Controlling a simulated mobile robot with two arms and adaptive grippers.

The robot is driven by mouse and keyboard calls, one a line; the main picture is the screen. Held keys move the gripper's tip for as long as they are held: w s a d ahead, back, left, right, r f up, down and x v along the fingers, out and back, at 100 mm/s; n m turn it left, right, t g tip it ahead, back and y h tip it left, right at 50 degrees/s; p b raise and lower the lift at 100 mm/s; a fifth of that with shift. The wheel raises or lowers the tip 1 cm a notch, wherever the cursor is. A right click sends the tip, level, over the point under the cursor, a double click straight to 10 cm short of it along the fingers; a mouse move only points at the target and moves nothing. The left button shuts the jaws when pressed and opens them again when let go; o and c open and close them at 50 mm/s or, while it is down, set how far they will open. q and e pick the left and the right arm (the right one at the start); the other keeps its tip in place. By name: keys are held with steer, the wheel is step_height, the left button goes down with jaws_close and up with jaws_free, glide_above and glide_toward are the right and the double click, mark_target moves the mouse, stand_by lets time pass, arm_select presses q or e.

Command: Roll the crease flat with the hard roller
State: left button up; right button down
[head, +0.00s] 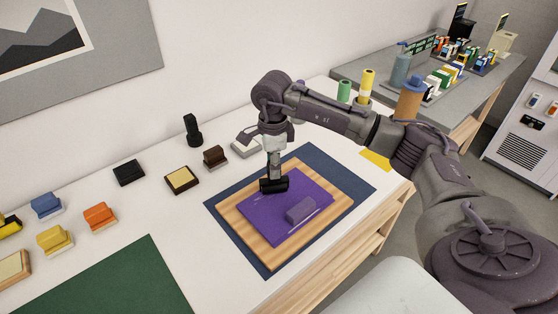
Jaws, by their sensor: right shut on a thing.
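My right gripper (274,172) points straight down over the far left part of a purple sheet (262,220). It is shut on a black roller (273,185), which I take to be the hard roller. The roller is at or just above the sheet; I cannot tell whether it touches. The sheet lies on a wooden board (243,244) on a dark blue mat (346,181). A paler purple block-like shape (300,209) sits on the sheet, with a thin light line beside it that may be the crease. My left gripper is out of view.
Left of the mat stand a brown block (214,156), a yellow-topped pad (181,179), a black pad (128,172) and a black upright tool (192,130). Orange (99,217) and blue (46,206) blocks stand farther left, near a green mat (110,285). A yellow cylinder (367,83) stands behind my arm.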

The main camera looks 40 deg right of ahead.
steer(key=shift+a, duration=0.15)
steer(key=shift+s+a, duration=0.15)
steer(key=shift+a, duration=0.85)
steer(key=shift+s+a, duration=0.1)
steer(key=shift+a, duration=0.85)
steer(key=shift+a, duration=0.1)
steer(key=a, duration=0.4)
steer(key=shift+s, duration=0.2)
steer(key=shift+d, duration=0.1)
steer(key=shift+w+d+b, duration=0.15)
steer(key=shift+d+b, duration=0.25)
steer(key=shift+d, duration=0.65)
steer(key=shift+w+d+b, duration=0.1)
steer(key=shift+d+b, duration=0.25)
steer(key=shift+d, duration=0.65)
steer(key=shift+d, duration=0.1)
